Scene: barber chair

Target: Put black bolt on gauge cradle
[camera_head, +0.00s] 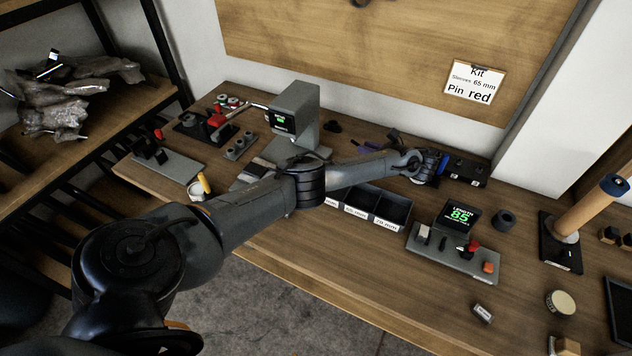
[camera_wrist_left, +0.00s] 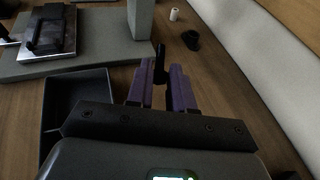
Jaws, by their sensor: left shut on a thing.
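In the left wrist view my left gripper (camera_wrist_left: 161,92) has its two purple fingers shut on a slim black bolt (camera_wrist_left: 160,62), which stands out past the fingertips. In the head view my left gripper (camera_head: 377,147) is over the back of the bench, behind the open bins; the bolt is hard to make out there. A grey gauge base (camera_head: 490,267) with a "LENGTH 85" screen (camera_head: 460,215) sits at the front right, apart from the gripper. A taller grey gauge (camera_head: 295,108) with a small screen stands to the left. I cannot tell which holds the cradle. My right gripper is out of view.
Black open bins (camera_head: 393,209) lie below my left forearm. A dark ring (camera_head: 503,218) and a wooden post (camera_head: 592,207) stand to the right. A dark rack (camera_head: 468,170) is at the back. Bare bench lies in front of the bins.

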